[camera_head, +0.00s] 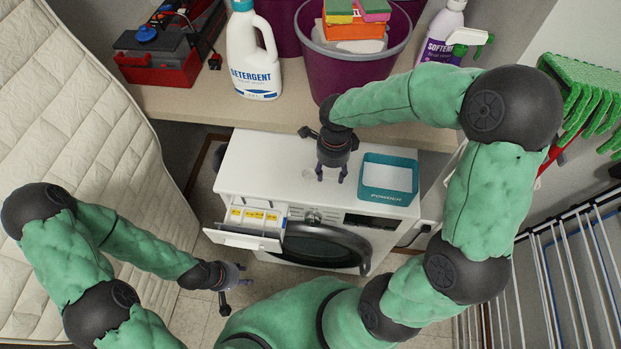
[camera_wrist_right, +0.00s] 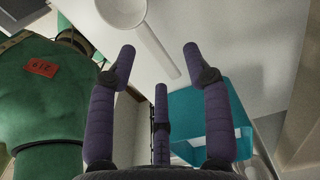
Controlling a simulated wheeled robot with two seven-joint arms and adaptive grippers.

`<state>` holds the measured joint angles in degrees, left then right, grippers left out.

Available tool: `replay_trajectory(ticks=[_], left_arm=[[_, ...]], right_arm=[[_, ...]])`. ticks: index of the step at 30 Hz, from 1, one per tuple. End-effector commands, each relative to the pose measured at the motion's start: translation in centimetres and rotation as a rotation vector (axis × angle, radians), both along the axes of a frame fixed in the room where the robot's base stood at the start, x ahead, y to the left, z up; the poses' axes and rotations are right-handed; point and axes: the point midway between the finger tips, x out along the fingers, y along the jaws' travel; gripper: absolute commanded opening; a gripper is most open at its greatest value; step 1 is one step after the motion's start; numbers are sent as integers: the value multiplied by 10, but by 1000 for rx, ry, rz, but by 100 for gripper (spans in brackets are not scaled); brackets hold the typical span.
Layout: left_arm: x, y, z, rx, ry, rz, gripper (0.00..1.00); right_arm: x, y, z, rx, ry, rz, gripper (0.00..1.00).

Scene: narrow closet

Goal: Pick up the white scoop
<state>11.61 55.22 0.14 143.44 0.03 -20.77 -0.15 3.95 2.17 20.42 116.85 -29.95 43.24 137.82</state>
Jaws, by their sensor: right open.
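The white scoop (camera_wrist_right: 122,12) lies on the white top of the washing machine (camera_head: 262,165). In the right wrist view its round bowl is cut by the top edge and its handle (camera_wrist_right: 160,52) points down toward the space between my fingers. My right gripper (camera_head: 332,178) is over the machine top, left of the teal powder box (camera_head: 388,180). Its fingers (camera_wrist_right: 160,65) are open and empty, apart from the scoop. In the head view the scoop is hard to make out, white on white. My left gripper (camera_head: 238,293) is open and empty, low in front of the machine.
The teal box also shows in the wrist view (camera_wrist_right: 205,108). The detergent drawer (camera_head: 240,240) is pulled out. A shelf behind holds a detergent bottle (camera_head: 252,60), purple bucket (camera_head: 350,68), softener bottle (camera_head: 442,38) and red toolbox (camera_head: 165,68). A drying rack (camera_head: 575,255) stands right, a mattress (camera_head: 70,110) left.

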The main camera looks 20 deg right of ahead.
Motion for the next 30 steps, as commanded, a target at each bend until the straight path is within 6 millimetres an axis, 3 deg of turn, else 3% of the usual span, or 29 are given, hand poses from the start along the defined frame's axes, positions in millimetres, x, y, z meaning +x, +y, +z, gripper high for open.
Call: replay_trajectory(ticks=[6, 13, 14, 19, 30], left_arm=[[0, 0, -12, 0, 0, 0, 40], [0, 0, -12, 0, 0, 0, 40], [0, 0, -12, 0, 0, 0, 40], [0, 0, -12, 0, 0, 0, 40], [0, 0, -11, 0, 0, 0, 40]], right_arm=[[-2, 1, -31, 0, 1, 1, 50], [-1, 1, -32, 0, -1, 1, 50], [-1, 1, -32, 0, -1, 1, 48], [-1, 1, -32, 0, -1, 1, 0], [-1, 1, -32, 0, -1, 0, 0]])
